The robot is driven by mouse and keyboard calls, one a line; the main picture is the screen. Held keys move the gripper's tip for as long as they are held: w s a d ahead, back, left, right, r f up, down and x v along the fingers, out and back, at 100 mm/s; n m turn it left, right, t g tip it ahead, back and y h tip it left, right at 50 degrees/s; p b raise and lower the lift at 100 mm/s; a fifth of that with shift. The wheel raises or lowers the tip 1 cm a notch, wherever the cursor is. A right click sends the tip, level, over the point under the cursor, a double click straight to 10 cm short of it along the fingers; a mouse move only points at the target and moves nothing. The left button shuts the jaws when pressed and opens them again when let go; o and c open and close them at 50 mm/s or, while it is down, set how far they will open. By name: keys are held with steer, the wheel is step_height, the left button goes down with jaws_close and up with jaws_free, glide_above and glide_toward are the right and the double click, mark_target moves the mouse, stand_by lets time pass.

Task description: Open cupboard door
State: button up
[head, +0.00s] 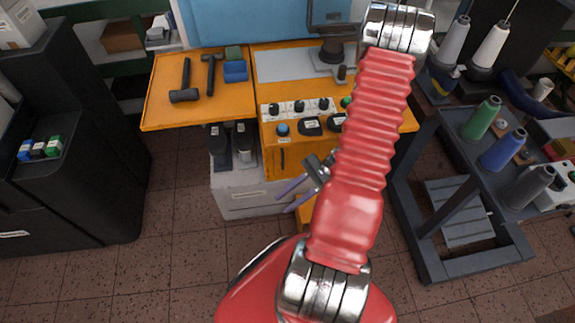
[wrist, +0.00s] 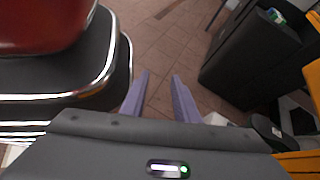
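Orange surfaces show at the right edge of the wrist view, but no handle can be made out there.
A pale drawer unit (head: 247,204) stands low beside the orange panel. A black cabinet (head: 75,195) is at the left and also shows in the wrist view (wrist: 247,58). A grey trolley (head: 428,205) with thread cones is at the right. Tiled floor (head: 170,250) is clear at the front left.

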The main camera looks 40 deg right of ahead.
steer(key=w+d+f+m+t+h, duration=0.1)
steer(key=d+f+m+t+h, duration=0.35)
steer(key=f+m+t, duration=0.35)
steer(key=w+d+f+m+t+h, duration=0.25)
steer(key=d+f+m+t, duration=0.25)
steer(key=f+m, duration=0.3)
steer(key=d+t+h, duration=0.1)
steer(key=d+h, duration=0.3)
steer(key=d, duration=0.2)
steer(key=shift+d+f+m+t+h, duration=0.2)
steer(key=shift+m+t+h, duration=0.1)
steer(key=shift+m, duration=0.1)
steer(key=shift+w, duration=0.15)
steer(key=w, duration=1.3)
steer(key=shift+w, duration=0.35)
steer(key=shift+d, duration=0.1)
jaws_close()
